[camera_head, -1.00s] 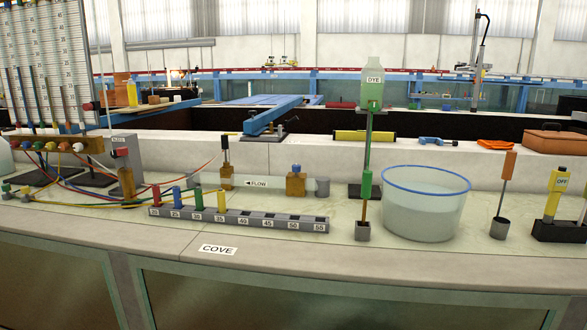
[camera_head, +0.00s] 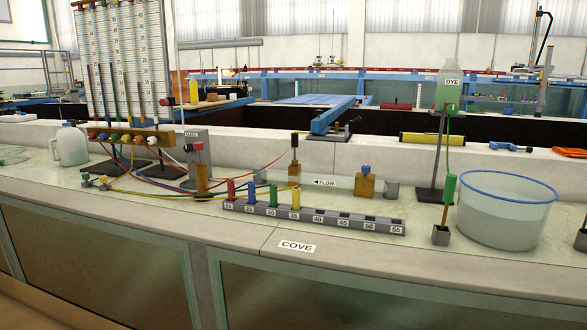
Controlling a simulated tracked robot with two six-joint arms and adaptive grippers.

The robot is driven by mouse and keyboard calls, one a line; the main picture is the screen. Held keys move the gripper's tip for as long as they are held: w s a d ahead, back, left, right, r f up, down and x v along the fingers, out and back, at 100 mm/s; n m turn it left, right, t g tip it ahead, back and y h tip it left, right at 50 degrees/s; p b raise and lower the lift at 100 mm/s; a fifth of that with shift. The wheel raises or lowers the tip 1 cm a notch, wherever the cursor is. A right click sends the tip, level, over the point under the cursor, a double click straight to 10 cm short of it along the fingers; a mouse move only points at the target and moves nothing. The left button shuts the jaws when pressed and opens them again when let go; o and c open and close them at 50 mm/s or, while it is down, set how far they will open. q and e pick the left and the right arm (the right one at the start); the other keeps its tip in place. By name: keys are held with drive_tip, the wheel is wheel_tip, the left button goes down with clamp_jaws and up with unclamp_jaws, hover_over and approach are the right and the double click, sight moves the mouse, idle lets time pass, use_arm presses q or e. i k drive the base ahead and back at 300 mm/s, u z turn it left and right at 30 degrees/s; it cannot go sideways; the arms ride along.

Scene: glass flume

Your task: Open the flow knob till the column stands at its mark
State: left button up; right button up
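A white scaled board (camera_head: 124,45) at the upper left carries several upright tubes with coloured liquid columns. A red knob (camera_head: 198,146) shows in front of a grey block (camera_head: 196,137) whose label is unreadable. A clear tube marked FLOW (camera_head: 325,182) lies on the bench, with a black-topped post (camera_head: 294,155) at its left and a blue-topped brass block (camera_head: 366,183) at its right. Which knob sets the flow I cannot tell. Neither gripper is in view.
A rack (camera_head: 312,218) holding coloured plugs stands near the front edge. A dye stand (camera_head: 448,105), a blue-rimmed tub (camera_head: 507,210) and a green-handled tool (camera_head: 446,200) stand at right. Coloured hoses cross the left bench. Bare bench lies around the COVE label (camera_head: 297,246).

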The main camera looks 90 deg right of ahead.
sight(366, 170)
drive_tip(key=u, duration=0.2)
drive_tip(key=i, duration=0.85)
drive_tip(key=z, duration=1.8)
drive_tip(key=i, duration=0.3)
drive_tip(key=z, duration=2.85)
drive_tip(key=i, duration=1.05)
drive_tip(key=u, duration=0.65)
